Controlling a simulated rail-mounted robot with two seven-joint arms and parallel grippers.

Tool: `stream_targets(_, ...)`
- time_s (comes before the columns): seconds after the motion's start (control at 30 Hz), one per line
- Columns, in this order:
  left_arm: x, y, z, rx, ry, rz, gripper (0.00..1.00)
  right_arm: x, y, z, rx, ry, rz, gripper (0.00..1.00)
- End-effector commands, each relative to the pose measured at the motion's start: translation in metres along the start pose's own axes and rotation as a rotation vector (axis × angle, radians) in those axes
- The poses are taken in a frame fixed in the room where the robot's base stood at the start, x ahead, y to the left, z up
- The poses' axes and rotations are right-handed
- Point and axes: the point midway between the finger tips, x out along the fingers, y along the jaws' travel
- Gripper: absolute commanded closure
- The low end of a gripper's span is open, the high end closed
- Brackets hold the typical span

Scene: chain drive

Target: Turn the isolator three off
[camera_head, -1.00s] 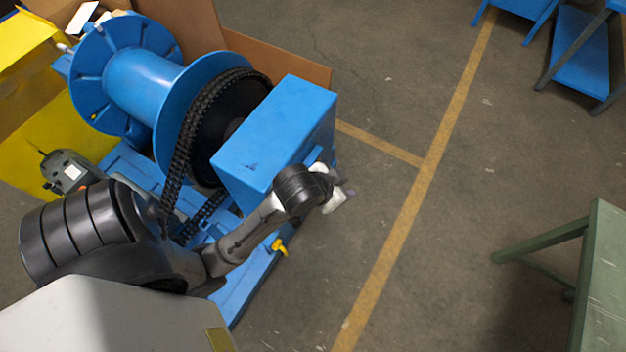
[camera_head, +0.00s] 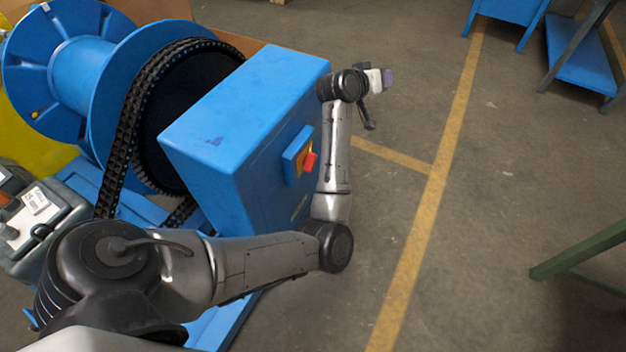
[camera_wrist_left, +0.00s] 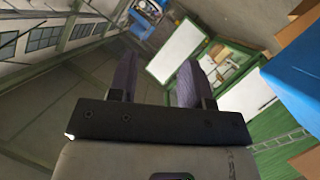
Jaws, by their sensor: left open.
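A red switch handle (camera_head: 309,162) sits on a small blue box with a yellow part (camera_head: 296,155), on the right face of the large blue cabinet (camera_head: 235,115). I cannot read any number on it. My left arm reaches past the cabinet's right side. My left gripper (camera_head: 388,78) is beyond the cabinet's far right corner, apart from the switch. In the left wrist view my left gripper (camera_wrist_left: 155,82) is open with nothing between its two dark fingers. The switch is not in the wrist view. My right gripper is not in view.
A blue drum (camera_head: 85,70) and a black chain (camera_head: 130,120) stand left of the cabinet. A grey device (camera_head: 40,215) is at the far left. A green table leg (camera_head: 580,252) is at the right. The floor (camera_head: 470,200) between is clear.

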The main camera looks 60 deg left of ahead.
Motion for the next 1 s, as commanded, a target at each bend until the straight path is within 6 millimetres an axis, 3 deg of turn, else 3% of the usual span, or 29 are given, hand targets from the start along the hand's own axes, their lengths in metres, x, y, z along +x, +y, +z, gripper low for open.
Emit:
stream_targets(0.03, 0.034, -0.026, 0.029, -0.064, 0.03, 0.011, 0.55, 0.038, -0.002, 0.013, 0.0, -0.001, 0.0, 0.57)
stream_targets(0.1, 0.074, -0.052, 0.051, -0.141, 0.094, 0.011, 0.55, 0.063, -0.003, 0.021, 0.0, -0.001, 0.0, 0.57)
stream_targets(0.2, 0.12, -0.077, 0.084, -0.219, 0.198, -0.028, 0.55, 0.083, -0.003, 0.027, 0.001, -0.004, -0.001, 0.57)
stream_targets(0.3, 0.15, -0.097, 0.12, -0.249, 0.289, -0.115, 0.55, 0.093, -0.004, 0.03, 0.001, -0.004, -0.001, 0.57)
stream_targets(0.43, 0.171, -0.114, 0.168, -0.235, 0.381, -0.288, 0.55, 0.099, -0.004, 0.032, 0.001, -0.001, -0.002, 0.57)
stream_targets(0.57, 0.171, -0.127, 0.211, -0.163, 0.436, -0.513, 0.55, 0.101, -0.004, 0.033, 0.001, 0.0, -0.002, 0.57)
stream_targets(0.67, 0.158, -0.136, 0.239, -0.071, 0.45, -0.716, 0.55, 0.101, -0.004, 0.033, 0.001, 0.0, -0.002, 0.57)
stream_targets(0.8, 0.127, -0.143, 0.267, 0.093, 0.427, -1.024, 0.55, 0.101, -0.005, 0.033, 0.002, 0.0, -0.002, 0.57)
stream_targets(1.0, 0.072, -0.144, 0.285, 0.332, 0.313, -1.444, 0.55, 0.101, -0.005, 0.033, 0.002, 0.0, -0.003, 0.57)
